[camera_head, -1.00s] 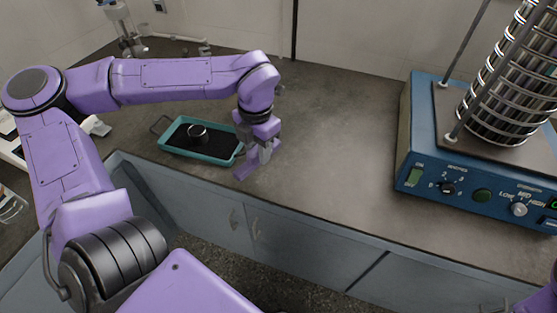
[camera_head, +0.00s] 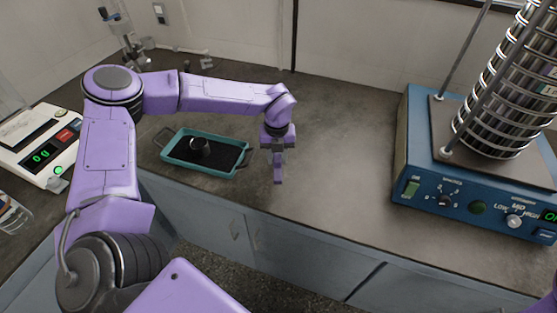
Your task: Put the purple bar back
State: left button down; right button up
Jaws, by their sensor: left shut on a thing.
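My left gripper (camera_head: 278,157) hangs fingers down over the bench, just right of the teal tray. It is shut on a small purple bar (camera_head: 278,175), which shows below and between the fingers, apparently end-on. Whether the bar touches the bench is hard to tell. The sieve shaker (camera_head: 425,160), a blue box with a stack of metal sieves (camera_head: 503,110) between upright rods, stands at the right. The top of the stack is cut off by the picture. My right gripper is not in view; only a bit of purple shows at the lower right corner.
The teal tray (camera_head: 172,160) holds dark material and a small metal ring (camera_head: 200,147). A white scale (camera_head: 38,145) and a glass vessel (camera_head: 14,218) are at the left. The bench (camera_head: 340,150) between gripper and shaker is clear.

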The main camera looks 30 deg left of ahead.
aim_at(278, 161)
pick_arm(q)
jog(key=f, duration=0.3)
jog(key=shift+w+f, duration=0.3)
jog(key=shift+f, duration=0.15)
jog(key=shift+f, duration=0.15)
jog(key=c, duration=0.8)
grip_release()
jog(key=shift+r, duration=0.45)
notch_tip(278, 161, up, 11)
jog(key=shift+f+b, duration=0.1)
jog(key=shift+b, duration=0.55)
jog(key=shift+r, duration=0.4)
